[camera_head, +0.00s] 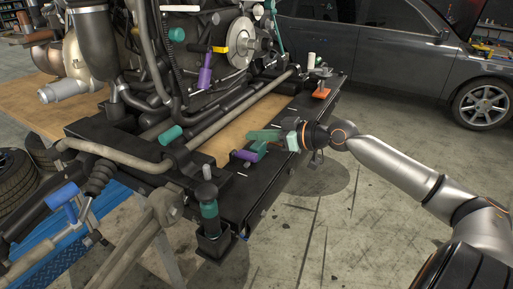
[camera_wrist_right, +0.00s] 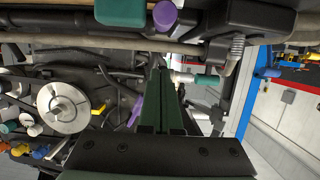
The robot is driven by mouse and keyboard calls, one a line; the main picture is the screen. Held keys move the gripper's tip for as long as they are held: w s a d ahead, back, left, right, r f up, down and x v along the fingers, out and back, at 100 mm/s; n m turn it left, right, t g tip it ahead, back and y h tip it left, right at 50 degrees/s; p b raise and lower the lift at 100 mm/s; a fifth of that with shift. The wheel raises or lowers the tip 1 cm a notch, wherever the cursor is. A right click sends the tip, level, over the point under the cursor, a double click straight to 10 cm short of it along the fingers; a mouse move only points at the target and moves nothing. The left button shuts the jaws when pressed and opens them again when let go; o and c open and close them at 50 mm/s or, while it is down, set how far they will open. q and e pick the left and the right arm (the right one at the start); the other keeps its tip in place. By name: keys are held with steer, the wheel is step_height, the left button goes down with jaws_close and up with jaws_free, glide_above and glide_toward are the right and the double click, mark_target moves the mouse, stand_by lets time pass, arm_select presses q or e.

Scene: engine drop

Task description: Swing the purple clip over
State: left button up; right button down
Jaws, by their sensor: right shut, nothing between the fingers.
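Two purple parts show in the head view. One is a low purple piece (camera_head: 245,155) on the black frame's near right edge, close below and beside my right fingertips. The other is an upright purple part (camera_head: 205,72) on the engine, near the pale disc. I cannot tell for sure which is the clip. My right gripper (camera_head: 262,137) has green fingers, shut and empty, pointing left over the frame edge. In the right wrist view the fingers (camera_wrist_right: 158,72) point up, with a round purple end (camera_wrist_right: 165,14) above them. Whether they touch the low purple piece is unclear. My left gripper is not in view.
The engine's pale disc (camera_head: 237,43) stands behind my gripper. A teal-topped post (camera_head: 209,208) rises at the frame's near corner. An orange block (camera_head: 321,93) sits at its far right corner. Hoses and bars crowd the left. Floor (camera_head: 350,225) to the right is open.

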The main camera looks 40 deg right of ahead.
mark_target(245, 155)
steer(key=shift+w+f, duration=0.1)
steer(key=shift+f, duration=2)
